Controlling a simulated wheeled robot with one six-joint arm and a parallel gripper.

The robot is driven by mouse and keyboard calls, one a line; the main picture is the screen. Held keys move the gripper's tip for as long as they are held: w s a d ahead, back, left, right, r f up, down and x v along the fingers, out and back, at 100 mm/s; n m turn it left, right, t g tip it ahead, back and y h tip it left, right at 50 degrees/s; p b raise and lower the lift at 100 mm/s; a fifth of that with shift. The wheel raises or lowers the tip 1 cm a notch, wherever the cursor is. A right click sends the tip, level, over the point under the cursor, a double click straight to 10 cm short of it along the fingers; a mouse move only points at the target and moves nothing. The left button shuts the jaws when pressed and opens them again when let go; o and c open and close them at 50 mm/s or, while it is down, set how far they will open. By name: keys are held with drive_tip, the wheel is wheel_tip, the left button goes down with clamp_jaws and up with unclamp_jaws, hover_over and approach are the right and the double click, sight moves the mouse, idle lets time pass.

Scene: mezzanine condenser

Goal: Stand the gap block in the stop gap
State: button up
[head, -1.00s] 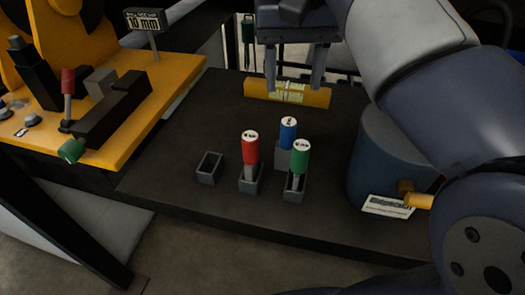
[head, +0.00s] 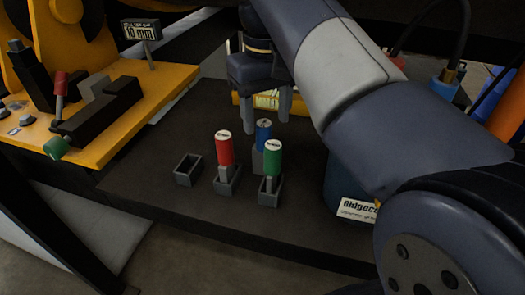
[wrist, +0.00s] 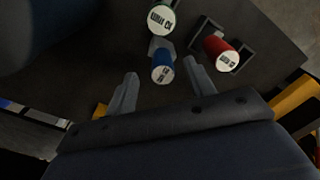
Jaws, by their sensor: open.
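Three blocks with coloured round grips stand upright on the dark table: red (head: 223,150), blue (head: 263,132) and green (head: 273,158). The red and green ones stand in small grey holders. Their cap labels are too small to read surely in the head view. In the wrist view, a "10" seems to show on the green cap (wrist: 161,20). My gripper (head: 264,118) is open and empty, its fingers pointing down close to the blue grip. The blue grip (wrist: 162,68) lies between the fingertips in the wrist view. A sign (head: 142,31) reading "10 mm" stands on the yellow machine.
An empty grey holder (head: 188,169) stands left of the red block. The yellow machine bed (head: 165,90) at left carries a black stop bar (head: 112,108), a grey block (head: 93,87), a red handle (head: 60,88) and a green knob (head: 56,147). A labelled cylinder (head: 336,190) stands at right.

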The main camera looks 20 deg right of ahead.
sight(264, 123)
drive_tip(key=shift+w+a+f, duration=0.1)
drive_tip(key=shift+w+f, duration=0.05)
drive_tip(key=shift+f, duration=1.15)
drive_tip(key=shift+w+f, duration=0.15)
drive_tip(key=shift+f, duration=1.1)
drive_tip(key=shift+c, duration=0.4)
clamp_jaws()
